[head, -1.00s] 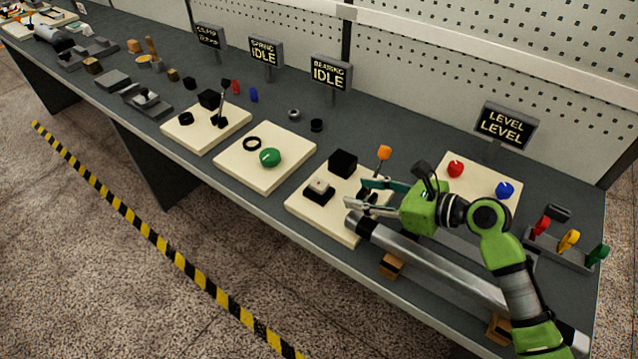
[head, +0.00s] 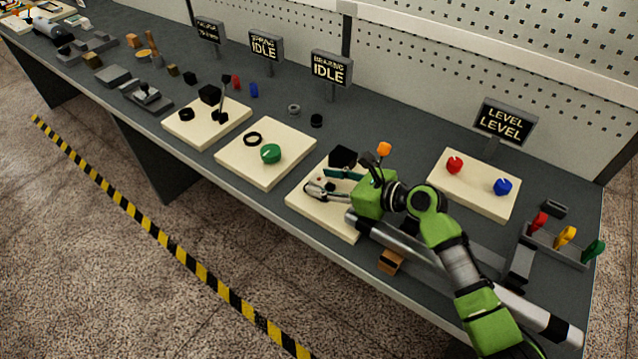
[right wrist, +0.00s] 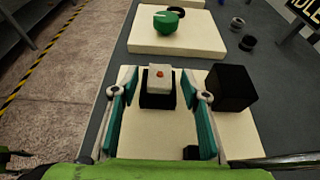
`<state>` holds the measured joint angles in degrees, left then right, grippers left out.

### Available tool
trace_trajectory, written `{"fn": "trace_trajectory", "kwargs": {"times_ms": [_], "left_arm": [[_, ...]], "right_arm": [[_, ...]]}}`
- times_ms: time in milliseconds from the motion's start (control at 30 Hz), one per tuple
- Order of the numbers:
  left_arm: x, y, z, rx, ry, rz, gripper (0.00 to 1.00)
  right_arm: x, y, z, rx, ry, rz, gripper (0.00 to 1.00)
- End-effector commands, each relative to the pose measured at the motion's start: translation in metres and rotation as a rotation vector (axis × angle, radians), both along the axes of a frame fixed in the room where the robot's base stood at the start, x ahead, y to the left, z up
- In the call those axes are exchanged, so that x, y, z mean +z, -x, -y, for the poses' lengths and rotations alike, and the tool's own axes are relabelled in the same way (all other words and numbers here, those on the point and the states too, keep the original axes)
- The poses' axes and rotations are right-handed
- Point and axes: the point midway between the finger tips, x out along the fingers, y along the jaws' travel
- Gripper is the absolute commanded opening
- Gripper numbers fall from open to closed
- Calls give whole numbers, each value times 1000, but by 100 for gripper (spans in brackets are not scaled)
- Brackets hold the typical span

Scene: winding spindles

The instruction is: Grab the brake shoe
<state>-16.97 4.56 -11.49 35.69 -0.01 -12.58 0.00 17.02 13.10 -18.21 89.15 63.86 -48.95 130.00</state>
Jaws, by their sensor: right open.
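The likely brake shoe (right wrist: 160,77) is a small pale block with an orange dot, on a black base (right wrist: 157,101) on a cream board (head: 318,214). My right gripper (right wrist: 158,82) is open, with one teal-padded finger on each side of the block and base in the right wrist view. Gaps show between the fingers and the block. In the head view my right gripper (head: 316,183) reaches over the board from the right and mostly hides the block. My left gripper is not in view.
A black cube (right wrist: 231,87) stands close by the right finger. A lever with an orange knob (head: 384,149) rises behind my gripper. A board with a green knob (head: 271,153) lies beyond. A long metal bar (head: 485,287) lies under my arm.

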Motion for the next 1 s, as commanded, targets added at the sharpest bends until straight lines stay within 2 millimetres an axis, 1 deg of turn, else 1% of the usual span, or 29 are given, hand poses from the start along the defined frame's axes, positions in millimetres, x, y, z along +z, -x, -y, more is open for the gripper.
{"fn": "trace_trajectory", "kwargs": {"times_ms": [33,67,100,167,200,233,533,667,767,867,967,1000], "left_arm": [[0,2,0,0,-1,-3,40],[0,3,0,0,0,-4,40],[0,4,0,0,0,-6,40],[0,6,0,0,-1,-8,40],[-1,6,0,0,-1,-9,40],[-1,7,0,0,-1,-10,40],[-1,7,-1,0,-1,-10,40],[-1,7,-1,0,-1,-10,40],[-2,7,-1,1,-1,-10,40],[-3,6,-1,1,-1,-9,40],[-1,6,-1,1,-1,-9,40],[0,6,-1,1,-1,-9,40]], "right_arm": [[0,0,0,0,0,0,42],[0,0,0,0,0,0,39],[0,0,0,0,0,0,29],[0,0,0,0,0,0,13],[0,0,0,0,0,0,3],[0,0,0,0,0,0,0],[1,0,0,0,0,0,0],[6,0,0,0,1,2,0],[15,0,0,1,0,3,0],[31,0,0,1,0,7,0],[45,11,3,1,0,3,0],[52,17,4,1,1,6,0]]}}
